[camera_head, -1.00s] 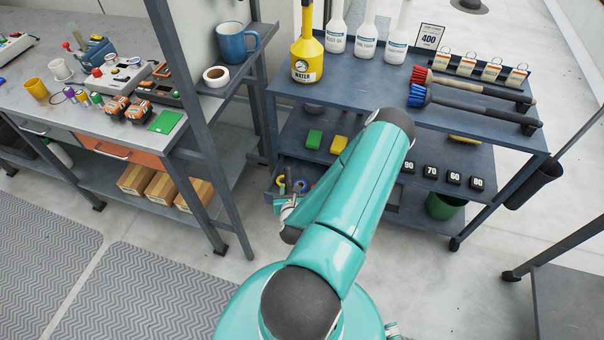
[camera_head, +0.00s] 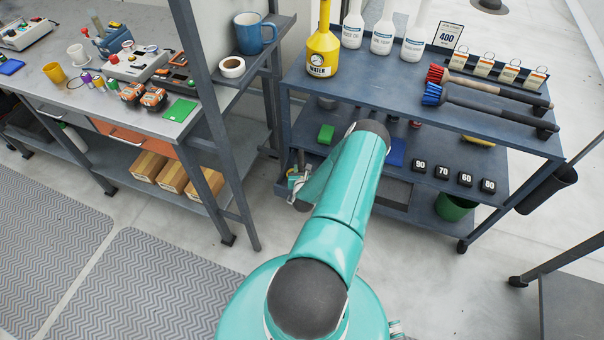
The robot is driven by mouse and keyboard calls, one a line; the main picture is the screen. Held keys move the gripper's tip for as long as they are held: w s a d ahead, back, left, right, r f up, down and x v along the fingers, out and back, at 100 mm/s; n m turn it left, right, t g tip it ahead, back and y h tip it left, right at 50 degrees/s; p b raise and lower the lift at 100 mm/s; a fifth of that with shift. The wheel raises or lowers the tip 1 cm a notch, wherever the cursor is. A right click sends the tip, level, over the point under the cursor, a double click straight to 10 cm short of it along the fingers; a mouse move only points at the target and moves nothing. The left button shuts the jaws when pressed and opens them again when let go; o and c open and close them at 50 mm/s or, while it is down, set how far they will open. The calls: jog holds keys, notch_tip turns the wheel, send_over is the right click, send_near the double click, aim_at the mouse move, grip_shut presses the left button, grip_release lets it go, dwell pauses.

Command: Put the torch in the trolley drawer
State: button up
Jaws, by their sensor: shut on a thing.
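The dark blue trolley (camera_head: 400,93) stands ahead. My teal arm hides much of the drawer and part of the lower shelf. I cannot tell whether the gripper is above the drawer or inside it.
The trolley top holds a yellow water bottle (camera_head: 322,52), white bottles and two brushes (camera_head: 490,105). Several black numbered blocks (camera_head: 442,172) sit lower down. A shelf post (camera_head: 205,110) stands left of the trolley, beside a workbench (camera_head: 45,85). Floor between is clear.

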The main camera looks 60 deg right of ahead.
jog(key=shift+a+f, duration=0.1)
jog(key=shift+f, duration=1)
jog(key=shift+f, duration=0.35)
jog(key=shift+f, duration=0.25)
jog(key=o, duration=1.1)
jog(key=shift+r, duration=0.1)
